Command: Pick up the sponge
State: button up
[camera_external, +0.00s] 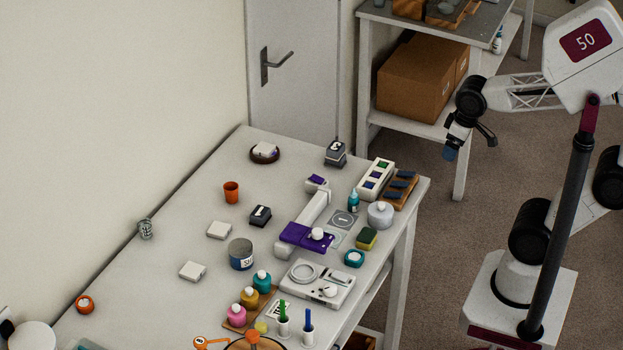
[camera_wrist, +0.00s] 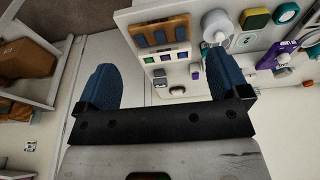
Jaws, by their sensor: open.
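The sponge (camera_external: 366,239), yellow with a dark green top, lies on the white table near its right edge. It also shows at the top of the wrist view (camera_wrist: 255,18), beyond my gripper. My gripper (camera_external: 451,153) hangs off the table's right side in the external view, well apart from the sponge. In the wrist view its two blue fingers (camera_wrist: 160,82) are spread wide with nothing between them.
A white round container (camera_external: 380,215) stands just behind the sponge, and a teal round item (camera_external: 354,259) sits in front of it. A purple-and-white device (camera_external: 305,236) is to its left. A wooden tray (camera_external: 400,189) lies at the back right corner. Shelves (camera_external: 420,125) stand behind.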

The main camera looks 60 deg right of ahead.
jog(key=n+t+y, duration=0.1)
jog(key=t+y, duration=0.2)
jog(key=t, duration=0.5)
send_over(368, 235)
jog(key=s+d, duration=0.2)
jog(key=s, duration=0.2)
notch_tip(368, 235, down, 13)
jog(key=f, duration=0.1)
jog(key=s+a+f+t+h, duration=0.1)
jog(key=f, duration=0.1)
jog(key=s+a+f+t, duration=0.1)
jog(key=shift+f+m+h, duration=0.2)
jog(key=shift+m+h, duration=0.1)
jog(key=shift+s+f+t+h, duration=0.5)
jog(key=shift+f+h, duration=0.1)
jog(key=shift+f, duration=0.1)
jog(key=shift+x, duration=1.3)
jog(key=shift+w, duration=0.1)
jog(key=shift+x, duration=2.5)
